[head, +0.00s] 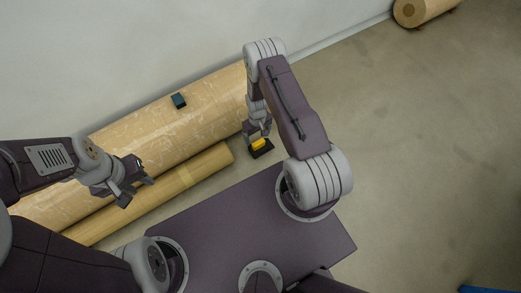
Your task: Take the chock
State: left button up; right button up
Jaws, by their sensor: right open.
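A large brown roll (150,140) lies along the wall, with a small dark green box (178,100) on top. A thinner roll (190,178) lies in front. Another roll (425,10) is at the far right. A blue object (485,289) shows at the bottom right edge. The floor at right is clear.

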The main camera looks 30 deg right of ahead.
aim_at(258, 142)
jog(key=shift+d+f+b, duration=0.1)
jog(key=shift+f+b, duration=1.6)
jog(key=shift+f, duration=0.7)
jog(key=shift+r, duration=0.1)
jog(key=f+b, duration=0.5)
jog(key=shift+w+d+f, duration=0.15)
jog(key=shift+w+d, duration=0.05)
jog(key=shift+w, duration=0.05)
jog(key=shift+r, duration=0.2)
jog(key=shift+c, duration=0.4)
grip_shut()
